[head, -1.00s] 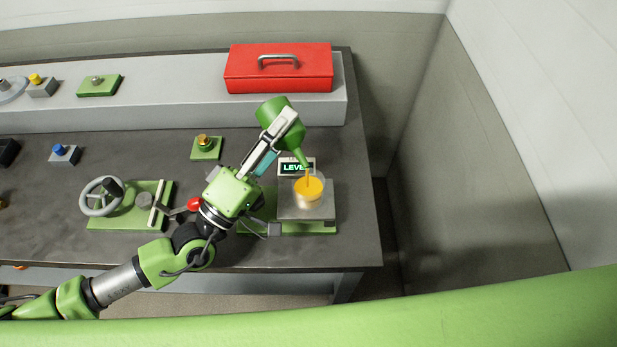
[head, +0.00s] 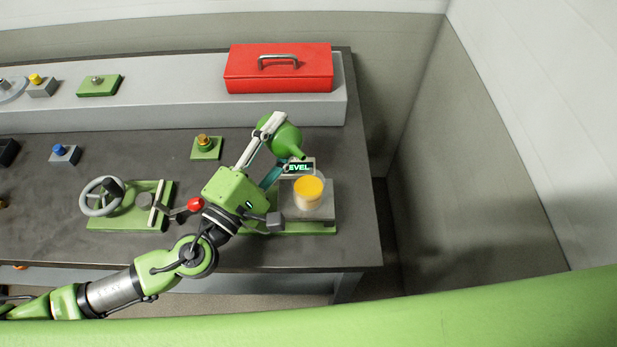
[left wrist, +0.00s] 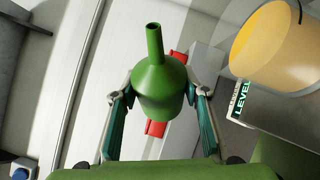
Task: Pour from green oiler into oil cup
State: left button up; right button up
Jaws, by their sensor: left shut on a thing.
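The green oiler (head: 288,139) is in my left gripper (head: 275,150), which is shut around its body. In the left wrist view the oiler (left wrist: 160,90) sits between the two fingers, its spout pointing up in that picture. In the head view its spout ends up and left of the oil cup (head: 309,190), apart from it. No stream shows between them. The cup holds yellow-orange oil and stands on a grey block with a "LEVEL" display (head: 299,168) behind it. The cup also shows at upper right in the left wrist view (left wrist: 275,50). My right gripper is not visible.
A red toolbox (head: 278,70) stands on the raised grey shelf. A handwheel fixture (head: 102,195) and a red-knobbed lever (head: 195,204) are left of my gripper. A small green block with a brass knob (head: 205,147) stands behind it. The bench ends right of the cup.

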aim_at(281, 137)
pick_arm(q)
jog(key=shift+s+f+n+g+y, duration=0.1)
jog(key=shift+f+n+g+y, duration=0.3)
jog(key=shift+n, duration=0.7)
jog(key=shift+s+d+r+n+y, duration=0.15)
jog(key=shift+r+n, duration=0.25)
jog(key=shift+r, duration=0.5)
jog(key=shift+s+d+r+n+y, duration=0.15)
jog(key=shift+r+n, duration=0.25)
jog(key=shift+r, duration=0.5)
jog(key=shift+s+n+g, duration=0.2)
jog(key=shift+n+g, duration=0.3)
jog(key=shift+n, duration=0.2)
jog(key=shift+s+d+f+n+g, duration=0.1)
jog(key=shift+f+n+g, duration=0.4)
jog(key=shift+f+n, duration=0.25)
jog(key=shift+w+a+n+g, duration=0.15)
jog(key=shift+w+n+g, duration=0.15)
jog(key=shift+n, duration=0.3)
jog(key=shift+w+a+n+g, duration=0.15)
jog(key=shift+n+g, duration=0.25)
jog(key=shift+n, duration=0.15)
jog(key=shift+w+a+f+n+g, duration=0.1)
jog(key=shift+w+f+n+g, duration=0.15)
jog(key=shift+f+n+g, duration=0.4)
jog(key=shift+w+f+n+g, duration=0.15)
jog(key=shift+f+n+g, duration=0.35)
jog(key=shift+n, duration=0.25)
